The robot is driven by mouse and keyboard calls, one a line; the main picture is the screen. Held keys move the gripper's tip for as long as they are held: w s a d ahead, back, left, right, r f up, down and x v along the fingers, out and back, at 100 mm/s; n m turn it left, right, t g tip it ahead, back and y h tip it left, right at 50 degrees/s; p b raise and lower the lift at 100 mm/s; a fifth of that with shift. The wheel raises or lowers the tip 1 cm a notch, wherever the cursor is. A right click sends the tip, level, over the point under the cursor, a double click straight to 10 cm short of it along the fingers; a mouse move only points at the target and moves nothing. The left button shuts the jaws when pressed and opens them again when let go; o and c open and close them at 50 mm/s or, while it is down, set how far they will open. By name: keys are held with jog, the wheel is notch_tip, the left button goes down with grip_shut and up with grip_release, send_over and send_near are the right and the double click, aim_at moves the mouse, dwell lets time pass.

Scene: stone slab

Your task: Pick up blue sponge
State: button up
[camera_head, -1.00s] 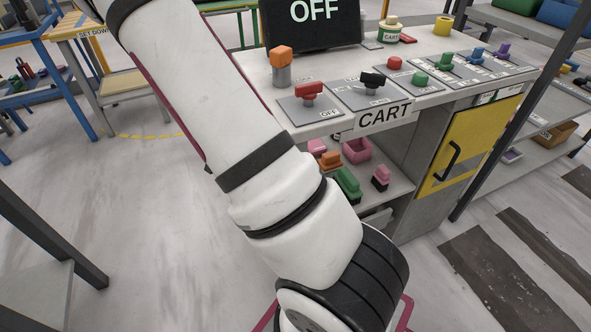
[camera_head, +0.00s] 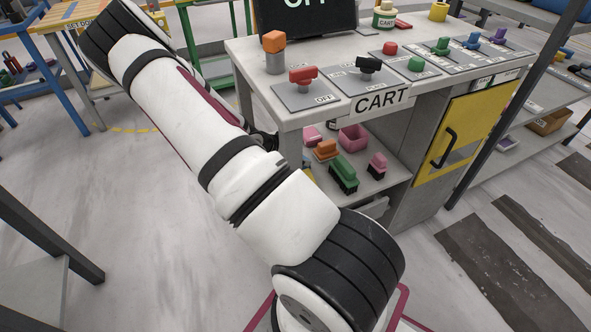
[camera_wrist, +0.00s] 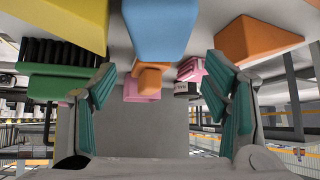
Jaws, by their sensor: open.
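A light blue block (camera_wrist: 160,28), which looks like the blue sponge, fills the top middle of the wrist view, and its upper part is cut off by the frame edge. My gripper (camera_wrist: 160,88) is open, with teal finger pads at the left and right. The blue block lies ahead of the fingers, roughly centred on the gap and apart from the pads. Nothing is held. In the head view my arm covers the gripper area, and I cannot make out the blue block.
A yellow block (camera_wrist: 70,22) and an orange block (camera_wrist: 255,40) flank the blue one. A green brush (camera_head: 343,175), a pink bin (camera_head: 353,138) and a pink brush (camera_head: 377,166) stand on the cart's lower shelf (camera_head: 385,182). The counter (camera_head: 330,62) overhangs that shelf.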

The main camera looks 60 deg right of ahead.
aim_at(304, 157)
jog(key=b+x, duration=0.2)
jog(key=x, duration=0.3)
jog(key=shift+d+f, duration=0.25)
jog(key=shift+f, duration=0.05)
jog(key=shift+s, duration=0.1)
jog(key=c, duration=1)
